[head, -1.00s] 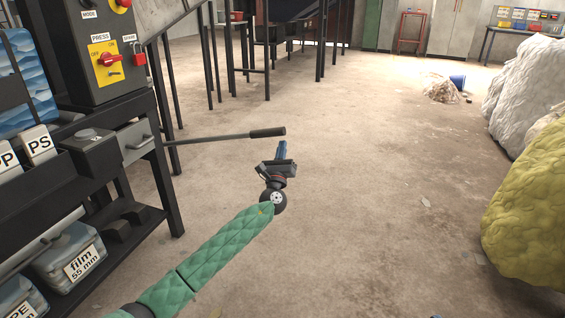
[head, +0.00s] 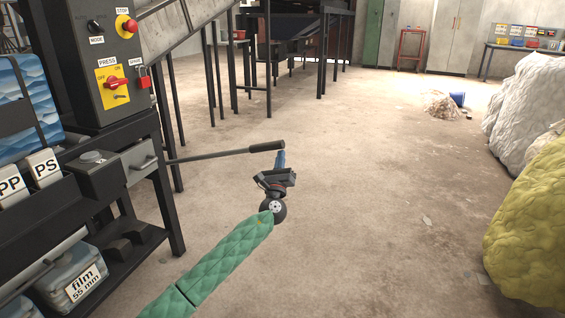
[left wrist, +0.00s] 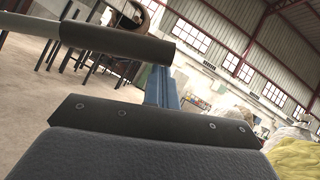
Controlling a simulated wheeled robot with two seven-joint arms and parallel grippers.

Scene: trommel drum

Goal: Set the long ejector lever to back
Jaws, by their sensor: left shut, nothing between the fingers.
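The long ejector lever (head: 215,155) is a thin grey rod with a dark grip (head: 267,146). It sticks out to the right from the black machine frame, close to level and tilted slightly up. My left gripper (head: 281,158) has blue fingers, shut and empty, with the tips just at the grip's free end in the head view. My right gripper is not in view.
The control box (head: 112,65) with its red knobs stands at the left above the black frame (head: 172,215). A yellow bulky bag (head: 530,230) and a white one (head: 520,105) stand at the right.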

